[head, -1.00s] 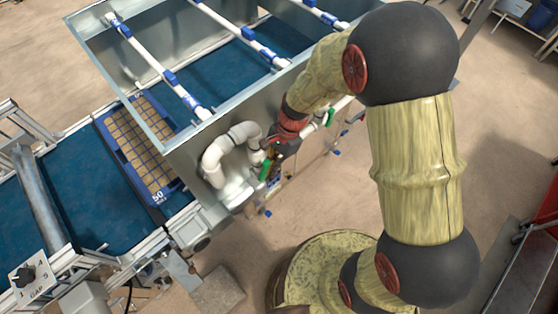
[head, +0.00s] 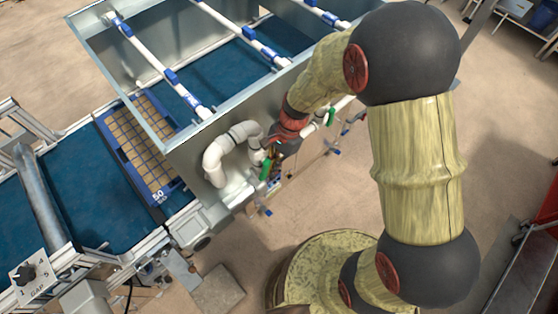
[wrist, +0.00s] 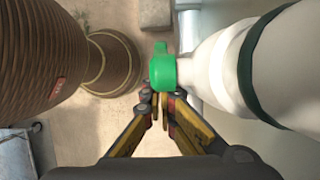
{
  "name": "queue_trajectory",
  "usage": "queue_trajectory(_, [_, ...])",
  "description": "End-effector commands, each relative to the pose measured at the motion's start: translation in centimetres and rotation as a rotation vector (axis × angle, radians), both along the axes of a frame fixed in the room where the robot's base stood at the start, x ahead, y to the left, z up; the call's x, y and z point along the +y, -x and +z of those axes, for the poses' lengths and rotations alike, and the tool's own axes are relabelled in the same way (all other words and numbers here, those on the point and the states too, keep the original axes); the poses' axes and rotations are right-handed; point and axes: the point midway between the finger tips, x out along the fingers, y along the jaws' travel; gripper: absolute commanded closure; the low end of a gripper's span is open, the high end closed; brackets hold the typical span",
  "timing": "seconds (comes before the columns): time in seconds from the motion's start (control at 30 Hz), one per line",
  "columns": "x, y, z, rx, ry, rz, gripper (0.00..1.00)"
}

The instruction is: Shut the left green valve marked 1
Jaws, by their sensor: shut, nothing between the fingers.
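The left green valve handle (head: 265,169) sits on the white pipework at the outer side of the metal tank. No number is readable on it. In the wrist view the green handle (wrist: 163,71) stands at the end of a thick white pipe, just beyond my fingertips. My gripper (wrist: 157,97) is shut and empty, its tips close to the handle's near edge. I cannot tell whether they touch it. In the head view my gripper (head: 275,156) is small and partly hidden beside the pipes. A second green handle (head: 331,117) is farther right.
White pipe bends (head: 218,160) stand left of the handle. The metal tank wall (head: 196,150) is close behind. A blue seed tray (head: 172,189) lies on the blue conveyor belt (head: 85,190). A ribbed brown column, probably mine, fills the left of the wrist view.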

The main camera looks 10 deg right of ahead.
Motion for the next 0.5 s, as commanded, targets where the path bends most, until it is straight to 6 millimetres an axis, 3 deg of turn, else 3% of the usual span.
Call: queue_trajectory(0.5, [0.1, -0.1, 1.8, -0.001, -0.002, 0.001, 1.00])
